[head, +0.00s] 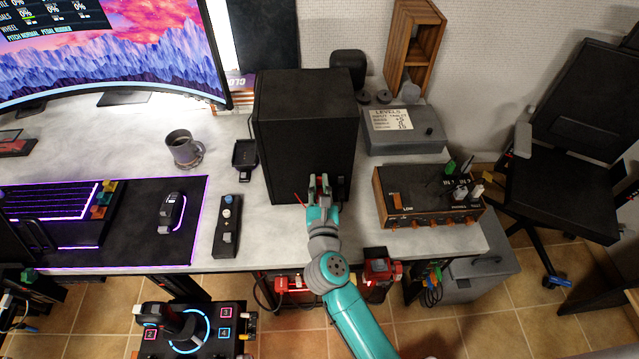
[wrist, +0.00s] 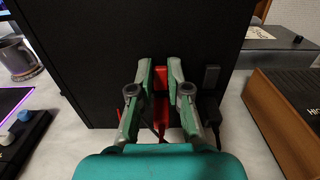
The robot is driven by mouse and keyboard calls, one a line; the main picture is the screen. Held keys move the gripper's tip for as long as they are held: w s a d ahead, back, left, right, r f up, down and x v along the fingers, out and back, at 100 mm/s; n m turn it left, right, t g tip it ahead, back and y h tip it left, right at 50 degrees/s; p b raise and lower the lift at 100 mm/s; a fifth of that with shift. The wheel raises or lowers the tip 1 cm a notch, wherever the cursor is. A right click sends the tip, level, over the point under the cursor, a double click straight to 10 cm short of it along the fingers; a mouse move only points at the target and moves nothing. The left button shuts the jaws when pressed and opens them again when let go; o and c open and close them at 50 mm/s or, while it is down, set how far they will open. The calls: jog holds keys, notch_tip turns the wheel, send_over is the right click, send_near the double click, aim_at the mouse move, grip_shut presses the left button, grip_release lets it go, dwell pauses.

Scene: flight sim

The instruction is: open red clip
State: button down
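The red clip (wrist: 160,77) is on the face of a large black box (wrist: 85,60), seen in the wrist view between my fingertips. The fingers hide its sides, so I cannot tell whether they touch it. My gripper (wrist: 160,74) is open, with one finger on each side of the clip and the tips close to the box face.
A black plug with a cable (wrist: 210,78) is right of my gripper on the box. A wooden-sided amplifier (head: 428,198) stands to the right. A black controller (head: 228,225) and a mug (head: 184,149) stand to the left on the desk.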

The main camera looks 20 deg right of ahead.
jog(key=shift+s+d+f+t+h, duration=0.1)
jog(key=shift+s+f+t+h, duration=0.15)
jog(key=shift+t+h, duration=0.45)
jog(key=shift+s+f+t, duration=0.1)
jog(key=shift+f+t, duration=0.05)
jog(key=shift+t, duration=0.55)
jog(key=shift+s+f+t, duration=0.1)
jog(key=shift+t, duration=0.6)
jog(key=shift+a, duration=0.2)
jog(key=c, duration=1.1)
grip_release()
jog(key=v, duration=1.2)
